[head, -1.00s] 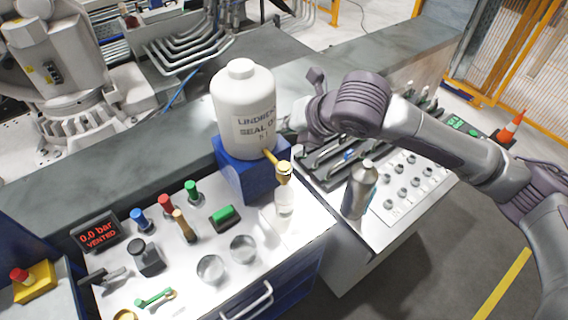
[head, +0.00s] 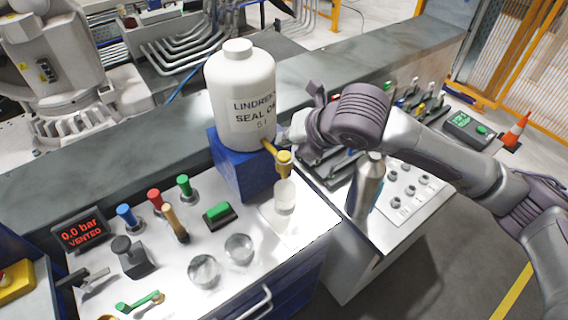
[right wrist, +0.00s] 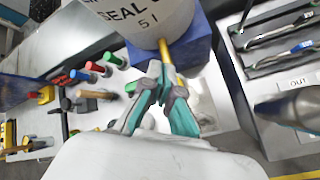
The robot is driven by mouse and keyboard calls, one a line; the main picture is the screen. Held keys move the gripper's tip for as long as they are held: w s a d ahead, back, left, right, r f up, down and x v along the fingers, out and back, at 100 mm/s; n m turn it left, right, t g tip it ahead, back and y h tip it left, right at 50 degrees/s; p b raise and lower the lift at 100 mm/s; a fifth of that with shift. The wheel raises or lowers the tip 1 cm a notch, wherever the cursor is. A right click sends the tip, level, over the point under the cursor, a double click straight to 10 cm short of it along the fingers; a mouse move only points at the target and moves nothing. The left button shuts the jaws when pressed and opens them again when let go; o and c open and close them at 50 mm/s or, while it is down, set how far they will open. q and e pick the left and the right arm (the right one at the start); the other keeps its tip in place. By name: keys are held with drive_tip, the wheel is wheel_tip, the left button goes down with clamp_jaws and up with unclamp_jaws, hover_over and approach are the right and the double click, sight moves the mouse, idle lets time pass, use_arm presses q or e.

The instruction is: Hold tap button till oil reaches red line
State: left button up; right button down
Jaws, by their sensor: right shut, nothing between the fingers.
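A white seal oil bottle (head: 240,95) stands on a blue block (head: 238,168). A brass tap (head: 270,147) sticks out from its lower front and ends in a yellow head (head: 284,158). A clear glass (head: 285,196) stands upright below the tap; its oil level and any red line are too small to read. My right gripper (head: 291,143) is just behind and right of the tap head, largely hidden by my own wrist. In the right wrist view its teal fingers (right wrist: 158,78) are shut and empty, close to the brass pipe (right wrist: 166,50); contact cannot be told. My left gripper is not in view.
A spray can (head: 366,187) stands right of the glass. Two empty glass dishes (head: 204,271) and a green-button box (head: 218,214) are on the bench at left. A tool tray (head: 335,170) lies under my right arm. A display (head: 82,232) reads 0.0 bar, vented.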

drive_tip(key=shift+f, duration=0.65)
drive_tip(key=shift+f, duration=0.15)
idle(0.9)
drive_tip(key=shift+f, duration=0.25)
drive_tip(key=shift+f, duration=0.5)
idle(1.2)
drive_tip(key=shift+r, duration=0.1)
idle(0.7)
drive_tip(key=shift+r+p, duration=0.8)
drive_tip(key=shift+p, duration=0.15)
drive_tip(key=shift+r, duration=0.1)
